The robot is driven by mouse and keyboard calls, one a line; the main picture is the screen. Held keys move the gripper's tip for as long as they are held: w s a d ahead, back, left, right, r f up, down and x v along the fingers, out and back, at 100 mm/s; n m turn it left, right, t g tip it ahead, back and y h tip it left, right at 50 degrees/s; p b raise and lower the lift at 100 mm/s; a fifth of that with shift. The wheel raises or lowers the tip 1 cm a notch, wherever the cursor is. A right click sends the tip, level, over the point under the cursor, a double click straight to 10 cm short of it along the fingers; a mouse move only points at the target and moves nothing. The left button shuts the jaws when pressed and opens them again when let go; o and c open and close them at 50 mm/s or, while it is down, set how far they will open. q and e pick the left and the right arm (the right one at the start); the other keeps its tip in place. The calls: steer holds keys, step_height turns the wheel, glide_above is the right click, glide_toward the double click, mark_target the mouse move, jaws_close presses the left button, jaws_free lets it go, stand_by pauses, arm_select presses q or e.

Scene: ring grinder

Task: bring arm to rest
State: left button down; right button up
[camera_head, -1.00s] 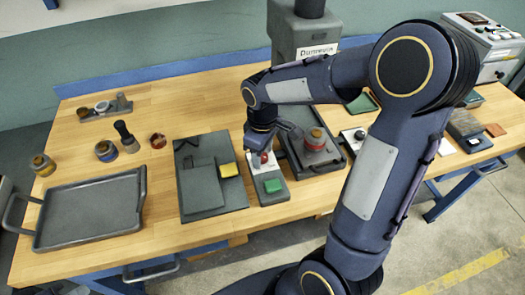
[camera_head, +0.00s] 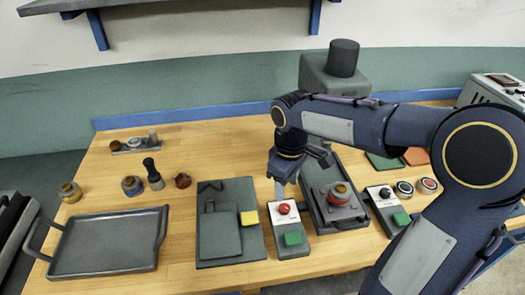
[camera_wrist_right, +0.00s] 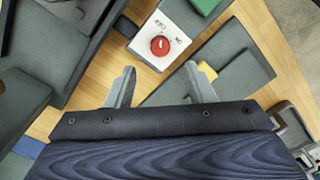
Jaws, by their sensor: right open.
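My right arm comes in from the right in the head view. Its gripper (camera_head: 279,187) points down just behind and left of a control box (camera_head: 292,243) with a red button (camera_head: 284,209) and a green button (camera_head: 293,239). In the right wrist view my right gripper (camera_wrist_right: 162,88) is open, its two fingers apart with nothing between them. The red button (camera_wrist_right: 160,46) shows beyond the fingertips, apart from them. My left gripper is in neither view.
A dark grey plate fixture with a yellow block (camera_head: 249,218) is left of the control box. The grinder (camera_head: 338,200) stands right of it. An empty grey tray (camera_head: 106,243) is at left; several ring parts and a second button box (camera_head: 388,208) stand on the wooden table (camera_head: 230,150).

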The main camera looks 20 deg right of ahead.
steer(key=s+a+m+t+y, duration=0.2)
steer(key=s+m, duration=0.2)
steer(key=s, duration=0.4)
steer(key=s+a+m+t+y, duration=0.1)
steer(key=s+a+m+t, duration=0.1)
steer(key=s, duration=0.7)
steer(key=shift+a+r+m+t+y, duration=0.15)
steer(key=shift+r+m+t+y, duration=0.3)
steer(key=shift+m+t, duration=0.45)
